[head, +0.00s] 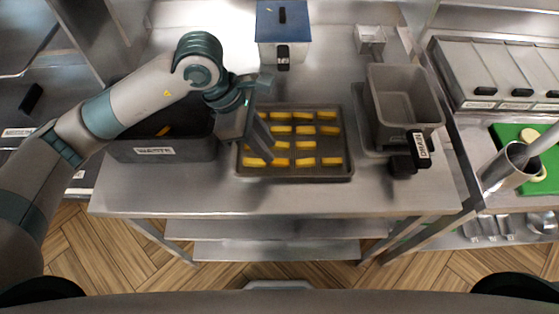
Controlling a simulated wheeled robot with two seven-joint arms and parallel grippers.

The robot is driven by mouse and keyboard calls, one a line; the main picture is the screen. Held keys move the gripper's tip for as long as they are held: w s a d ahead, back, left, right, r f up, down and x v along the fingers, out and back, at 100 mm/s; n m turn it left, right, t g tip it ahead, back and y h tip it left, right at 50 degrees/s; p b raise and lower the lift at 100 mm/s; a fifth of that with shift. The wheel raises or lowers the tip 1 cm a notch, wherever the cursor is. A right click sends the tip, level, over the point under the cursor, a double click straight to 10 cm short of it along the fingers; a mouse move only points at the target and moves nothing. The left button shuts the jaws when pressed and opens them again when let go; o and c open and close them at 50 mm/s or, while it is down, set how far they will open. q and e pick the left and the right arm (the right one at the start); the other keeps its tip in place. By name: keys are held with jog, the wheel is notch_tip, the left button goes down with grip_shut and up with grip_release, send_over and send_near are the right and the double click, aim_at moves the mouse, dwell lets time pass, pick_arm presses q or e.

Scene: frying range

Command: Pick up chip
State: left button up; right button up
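Several yellow chips (305,145) lie in rows on a dark metal tray (300,174) in the middle of the steel table. My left gripper (264,152) reaches down over the tray's left side. Its fingertips are close to a chip (254,162) at the front left; I cannot tell whether they touch it. The fingers overlap in this view, so their opening is unclear, and they partly hide the left column of chips. One orange-yellow piece (163,130) lies in the dark bin (160,151) labelled WASTE, left of the tray. My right gripper is out of view.
A grey container (405,95) with a DRAIN label stands right of the tray. Lidded bins (490,75), a steel cylinder (500,165) and a green board (548,172) are farther right. The table's front strip is clear.

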aim_at(279, 161)
pick_arm(q)
jog(key=shift+b+x, duration=0.3)
jog(key=shift+x, duration=2.3)
jog(key=shift+w, duration=0.1)
grip_shut()
